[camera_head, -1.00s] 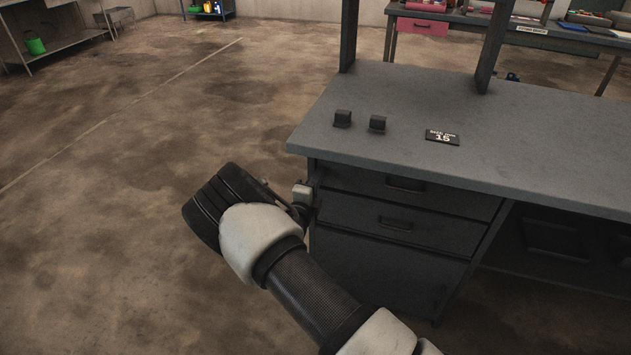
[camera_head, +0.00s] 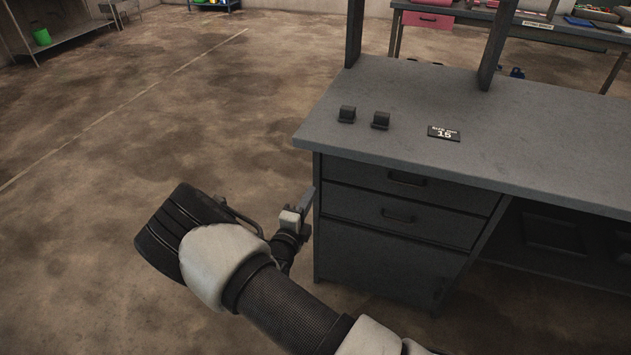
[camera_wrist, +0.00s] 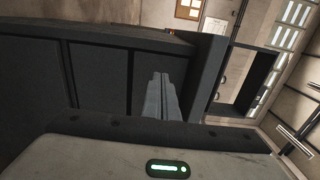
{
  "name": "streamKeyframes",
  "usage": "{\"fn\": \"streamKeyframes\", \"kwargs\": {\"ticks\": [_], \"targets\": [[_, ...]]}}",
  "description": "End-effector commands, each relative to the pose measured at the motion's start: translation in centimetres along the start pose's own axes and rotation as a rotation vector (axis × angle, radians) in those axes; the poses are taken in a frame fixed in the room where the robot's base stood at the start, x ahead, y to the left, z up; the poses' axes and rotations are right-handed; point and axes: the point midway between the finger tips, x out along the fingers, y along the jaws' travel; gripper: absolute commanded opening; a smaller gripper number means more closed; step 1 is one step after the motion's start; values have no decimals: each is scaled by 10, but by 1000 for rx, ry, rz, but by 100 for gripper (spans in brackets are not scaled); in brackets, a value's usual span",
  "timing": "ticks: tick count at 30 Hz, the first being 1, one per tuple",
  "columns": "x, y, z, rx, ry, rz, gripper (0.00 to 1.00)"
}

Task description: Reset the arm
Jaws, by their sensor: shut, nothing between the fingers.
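My gripper (camera_head: 303,202) is in front of the left end of the grey desk (camera_head: 400,82), below the level of its top. In the wrist view, my gripper's fingers (camera_wrist: 161,97) lie together with nothing between them. The desk's dark panels (camera_wrist: 95,78) fill the left of that view. In the head view, the fingertips are close to the desk's left front corner; I cannot tell the exact gap.
Drawers (camera_head: 405,180) face forward. Open concrete floor (camera_head: 110,130) lies to the left. Another table with a pink drawer (camera_head: 427,20) stands behind.

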Motion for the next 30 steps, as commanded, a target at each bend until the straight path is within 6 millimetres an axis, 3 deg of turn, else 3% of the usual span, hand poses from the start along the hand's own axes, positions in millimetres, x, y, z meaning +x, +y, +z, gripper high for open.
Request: {"fn": "streamKeyframes", "kwargs": {"ticks": [3,10,14,17,22,27,30], "targets": [[-13,0,0,-1,-1,2,0],[-18,-1,-1,4,4,1,0],[-10,-20,-19,106,88,5,0],[1,-54,-57,311,252,6,0],[-2,-115,-150,811,638,-36,0],[-36,-158,-227,1318,1006,-151,0],[-64,-179,-260,1609,1207,-249,0]]}}
